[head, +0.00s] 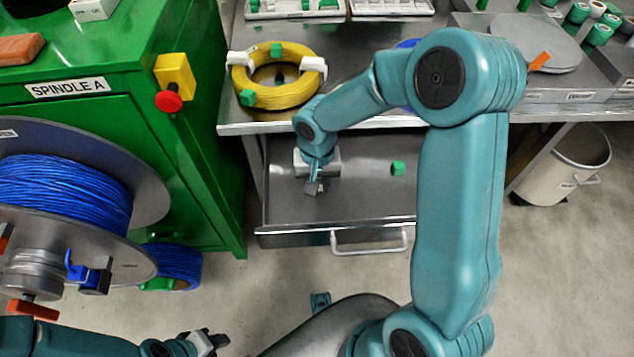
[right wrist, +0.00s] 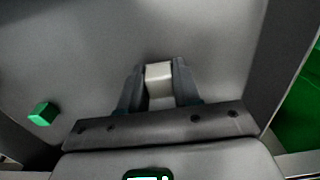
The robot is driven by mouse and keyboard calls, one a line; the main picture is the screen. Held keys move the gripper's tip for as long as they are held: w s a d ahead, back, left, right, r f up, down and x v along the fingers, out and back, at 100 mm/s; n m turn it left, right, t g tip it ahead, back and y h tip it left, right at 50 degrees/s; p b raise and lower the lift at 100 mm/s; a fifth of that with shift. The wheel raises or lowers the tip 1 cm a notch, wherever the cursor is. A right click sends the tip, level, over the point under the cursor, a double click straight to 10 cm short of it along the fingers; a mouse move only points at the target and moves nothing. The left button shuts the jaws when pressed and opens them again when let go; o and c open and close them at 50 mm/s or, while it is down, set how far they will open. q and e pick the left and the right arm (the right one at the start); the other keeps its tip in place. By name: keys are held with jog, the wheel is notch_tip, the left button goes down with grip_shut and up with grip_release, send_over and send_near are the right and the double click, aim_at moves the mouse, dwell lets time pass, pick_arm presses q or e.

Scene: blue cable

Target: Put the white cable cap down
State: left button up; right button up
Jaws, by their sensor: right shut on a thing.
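The white cable cap (right wrist: 158,78) is between the two dark fingers of my right gripper (right wrist: 158,88) in the right wrist view. The fingers are shut on it from both sides. In the head view my right gripper (head: 315,188) points down into the open metal drawer (head: 350,205), over its left part. The cap cannot be made out there, and whether it touches the drawer floor is not clear. My left gripper (head: 212,342) is low at the bottom left, away from the drawer; its finger gap is not clear.
A green block (head: 397,168) lies in the drawer, right of my right gripper. A yellow cable coil (head: 278,78) lies on the table above. The green cabinet (head: 215,140) and blue cable spool (head: 65,195) stand left. A white bin (head: 565,165) stands right. The drawer's middle is clear.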

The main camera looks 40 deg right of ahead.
aim_at(317, 181)
jog(key=shift+r, duration=0.1)
jog(key=shift+f+b, duration=0.65)
jog(key=shift+b, duration=0.05)
jog(key=o, duration=1)
notch_tip(317, 181, up, 2)
jog(key=shift+r+p, duration=0.25)
jog(key=shift+p, duration=0.85)
notch_tip(317, 181, up, 11)
jog(key=p, duration=0.2)
